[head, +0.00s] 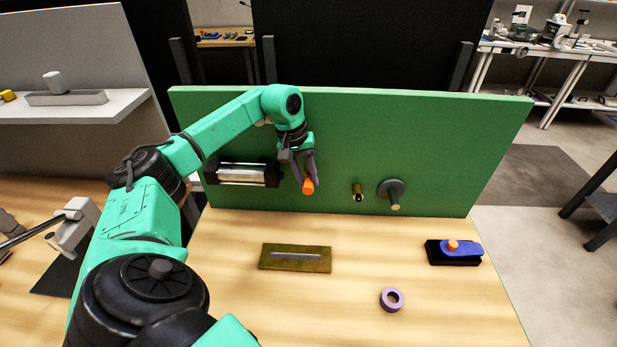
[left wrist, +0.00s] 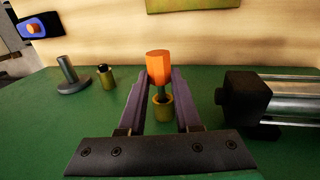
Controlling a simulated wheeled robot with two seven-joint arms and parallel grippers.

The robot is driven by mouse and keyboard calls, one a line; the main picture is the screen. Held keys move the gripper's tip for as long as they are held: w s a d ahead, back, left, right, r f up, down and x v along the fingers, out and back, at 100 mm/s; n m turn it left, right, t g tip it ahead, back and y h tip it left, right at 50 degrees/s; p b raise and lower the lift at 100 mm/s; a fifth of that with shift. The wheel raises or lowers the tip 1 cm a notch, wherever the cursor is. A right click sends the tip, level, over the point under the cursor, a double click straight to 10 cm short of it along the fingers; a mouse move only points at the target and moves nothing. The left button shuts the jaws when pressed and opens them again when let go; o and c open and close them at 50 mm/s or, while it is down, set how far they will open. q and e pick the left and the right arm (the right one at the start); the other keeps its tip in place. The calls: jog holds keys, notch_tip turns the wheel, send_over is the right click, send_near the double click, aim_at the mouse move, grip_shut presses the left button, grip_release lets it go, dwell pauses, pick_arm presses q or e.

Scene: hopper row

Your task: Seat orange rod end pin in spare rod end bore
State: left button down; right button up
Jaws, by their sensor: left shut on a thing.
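My left gripper (head: 306,178) is shut on the orange pin (head: 308,186), in front of the upright green panel. In the left wrist view the orange pin (left wrist: 158,66) sits between the purple fingertips (left wrist: 159,80). A brass post with a dark top (left wrist: 161,107) shows between the fingers, below the pin in that picture; I cannot tell whether they touch. A similar brass post (head: 357,192) stands on the panel to the right, and also shows in the left wrist view (left wrist: 107,77). I cannot tell which part is the spare rod end. My right gripper is not in view.
The green panel (head: 440,130) carries a silver cylinder (head: 242,174) at left and a grey flanged peg (head: 392,190) at right. On the table lie a brown plate (head: 294,265), a purple ring (head: 391,299) and a blue piece with an orange top (head: 460,250) on a black block.

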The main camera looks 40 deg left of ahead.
pick_arm(q)
jog(key=shift+a+f, duration=0.2)
jog(key=shift+a, duration=0.1)
jog(key=shift+s+d+f, duration=0.1)
jog(key=shift+d+f, duration=0.1)
jog(key=shift+f, duration=0.05)
dwell(0.4)
jog(key=shift+d+f, duration=0.1)
jog(key=shift+d, duration=0.1)
dwell(0.7)
jog(key=shift+s+f, duration=0.1)
jog(key=shift+f, duration=0.05)
dwell(0.5)
jog(key=shift+w+a+r, duration=0.2)
jog(key=shift+a+r, duration=0.15)
jog(key=shift+a, duration=0.05)
dwell(0.4)
